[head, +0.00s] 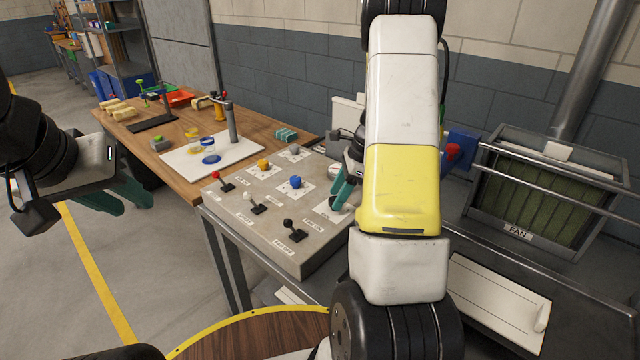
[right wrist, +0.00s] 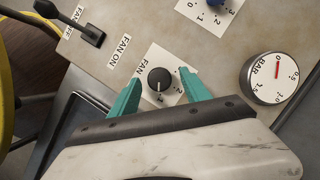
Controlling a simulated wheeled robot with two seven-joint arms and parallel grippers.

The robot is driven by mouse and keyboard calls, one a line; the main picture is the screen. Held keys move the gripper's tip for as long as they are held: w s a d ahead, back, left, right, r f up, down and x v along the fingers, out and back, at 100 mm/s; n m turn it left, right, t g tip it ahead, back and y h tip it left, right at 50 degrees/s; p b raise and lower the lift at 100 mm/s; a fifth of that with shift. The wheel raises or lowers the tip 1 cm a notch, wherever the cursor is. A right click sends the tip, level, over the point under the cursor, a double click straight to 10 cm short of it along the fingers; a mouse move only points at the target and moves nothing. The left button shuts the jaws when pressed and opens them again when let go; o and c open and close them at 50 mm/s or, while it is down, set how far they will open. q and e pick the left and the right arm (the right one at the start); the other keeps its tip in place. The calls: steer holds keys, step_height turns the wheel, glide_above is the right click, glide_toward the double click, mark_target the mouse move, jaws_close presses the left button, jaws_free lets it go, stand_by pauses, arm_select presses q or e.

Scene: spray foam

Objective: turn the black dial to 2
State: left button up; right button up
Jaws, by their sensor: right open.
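The black dial (right wrist: 159,80) sits on a white label plate marked FAN on the grey control panel (head: 268,236). In the right wrist view it lies between the two teal fingers of my right gripper (right wrist: 160,76). The fingers are apart, one on each side of the dial, with visible gaps. In the head view my right gripper (head: 342,192) is at the panel's right side, partly behind my arm, and hides the dial. My left gripper (head: 136,207) is open and empty, left of the table.
A blue knob (head: 295,182), an orange knob (head: 263,165) and several levers stand on the panel. A BAR gauge (right wrist: 275,77) is right of the dial in the right wrist view. The FAN unit (head: 550,190) is at the right. A wooden table (head: 178,178) holds small items.

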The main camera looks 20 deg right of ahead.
steer(key=shift+a+f, duration=0.15)
steer(key=shift+f, duration=0.2)
jaws_close()
steer(key=shift+n, duration=0.3)
steer(key=n, duration=0.1)
steer(key=n+g, duration=0.1)
steer(key=n, duration=0.1)
steer(key=n+g, duration=0.1)
steer(key=n, duration=0.1)
steer(key=shift+w, duration=0.25)
steer(key=n+g, duration=0.1)
steer(key=n, duration=0.2)
steer(key=n+g+h, duration=0.1)
steer(key=n, duration=0.2)
steer(key=shift+n, duration=0.3)
